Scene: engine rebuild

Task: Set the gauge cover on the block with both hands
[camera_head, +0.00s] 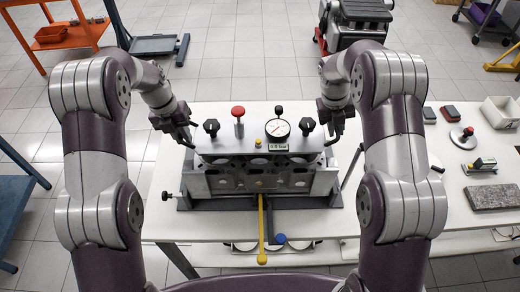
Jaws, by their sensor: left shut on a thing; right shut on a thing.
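The gauge cover (228,143) is a grey plate with a round white dial gauge (277,129), a red knob and black knobs on top. It looks level and lies directly over the grey engine block (213,184); I cannot tell whether it touches the block or hangs just above it. My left gripper (190,139) is shut on the cover's left end. My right gripper (332,138) is shut on its right end. Both fingertips are small and dark, so the exact grip is hard to see. Much of the block's top is hidden under the cover.
At right are a stone slab (492,197), a white bin (502,111) and a red-knobbed disc (464,138).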

